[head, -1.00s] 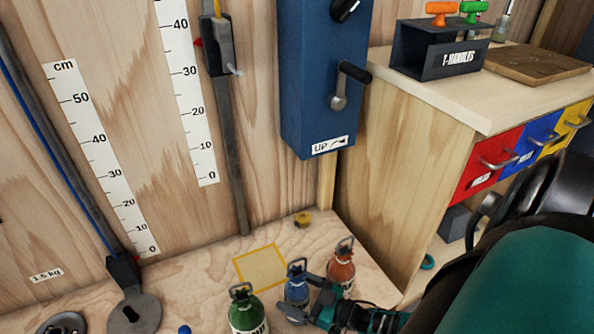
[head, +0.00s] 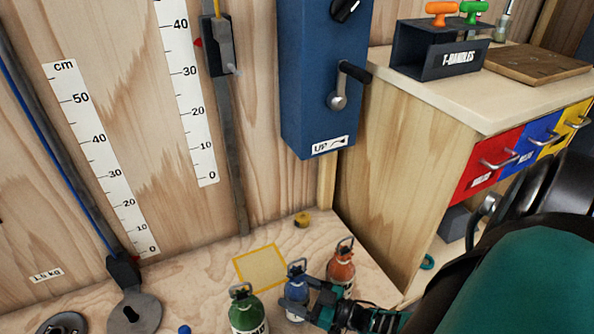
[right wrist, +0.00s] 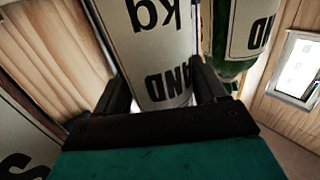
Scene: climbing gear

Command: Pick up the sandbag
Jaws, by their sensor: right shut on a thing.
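Three sandbags shaped like small bottles with dark handles stand on the wooden shelf: a green one (head: 247,312), a blue one (head: 296,286) and an orange one (head: 341,270). My right gripper (head: 304,298) reaches in from the right, low down, with its fingers around the blue sandbag. In the right wrist view the held sandbag (right wrist: 155,45) shows its white label with "kg" and part of "SAND" between the two fingers. The green sandbag (right wrist: 232,70) stands close beside it there. I cannot see a clear gap under the blue one. My left gripper is not in view.
A yellow-outlined square (head: 262,267) lies bare behind the sandbags. A blue crank box (head: 322,80) hangs on the wall above. A cabinet with coloured drawers (head: 490,155) stands at the right. Metal discs (head: 133,315) are at the left.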

